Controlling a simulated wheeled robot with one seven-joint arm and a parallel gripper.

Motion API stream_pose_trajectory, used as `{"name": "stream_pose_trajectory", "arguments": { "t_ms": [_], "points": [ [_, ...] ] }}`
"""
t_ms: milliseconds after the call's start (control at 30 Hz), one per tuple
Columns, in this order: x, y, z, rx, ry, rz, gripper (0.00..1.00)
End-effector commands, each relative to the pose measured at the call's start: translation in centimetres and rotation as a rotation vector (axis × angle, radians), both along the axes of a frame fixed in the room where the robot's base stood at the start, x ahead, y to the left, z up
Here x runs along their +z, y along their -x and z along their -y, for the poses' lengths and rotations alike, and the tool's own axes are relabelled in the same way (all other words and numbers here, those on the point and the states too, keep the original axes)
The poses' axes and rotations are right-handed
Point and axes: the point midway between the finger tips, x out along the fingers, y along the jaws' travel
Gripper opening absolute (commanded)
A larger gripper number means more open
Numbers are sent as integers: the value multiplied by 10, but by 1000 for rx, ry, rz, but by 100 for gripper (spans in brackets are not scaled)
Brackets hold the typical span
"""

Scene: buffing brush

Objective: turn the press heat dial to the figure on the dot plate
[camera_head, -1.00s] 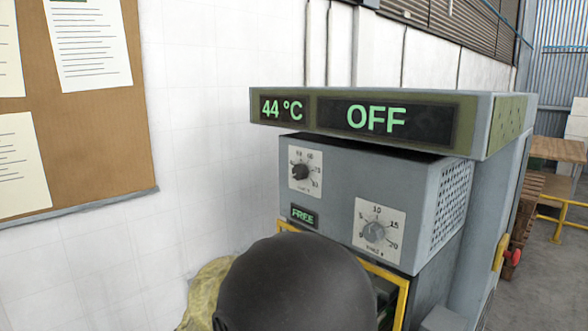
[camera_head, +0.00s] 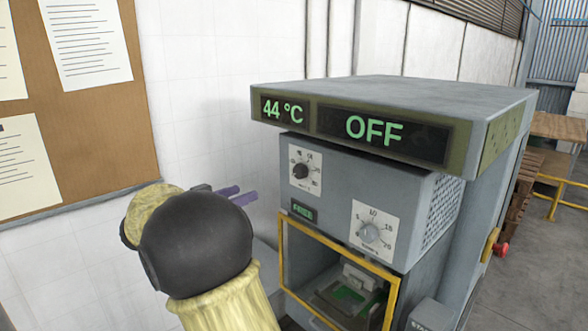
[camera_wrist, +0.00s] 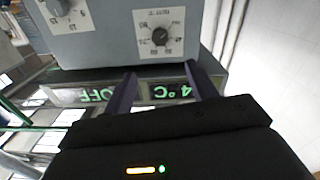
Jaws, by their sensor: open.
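The press heat dial is probably the upper-left one, with a black knob (camera_head: 300,171) on a white figured plate; its label is too small to read. The same knob shows upside down in the wrist view (camera_wrist: 160,36). Its exact setting is unclear. An olive plate with dark dots (camera_head: 500,137) is on the right side of the press's top box; its pattern is too small to read. My gripper (camera_head: 240,195) is left of the press in the head view, purple fingers apart and empty. In the wrist view my gripper (camera_wrist: 160,70) lies below the black knob, not touching it.
A second dial with a grey knob (camera_head: 371,232) sits lower right, marked 5 to 20. Displays read 44 °C (camera_head: 282,109), OFF (camera_head: 383,136) and FREE (camera_head: 303,210). A yellow frame (camera_head: 335,246) surrounds the opening below. A red knob (camera_head: 501,249) projects at right.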

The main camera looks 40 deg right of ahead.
Motion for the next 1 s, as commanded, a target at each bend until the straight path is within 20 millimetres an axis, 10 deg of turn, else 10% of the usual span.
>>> {"name": "stream_pose_trajectory", "arguments": {
  "t_ms": [467, 1000],
  "points": [
    [1, -1, 11, -1, 0, 0, 57],
    [2, -7, 102, -2, 0, -1, 57]
  ]
}}
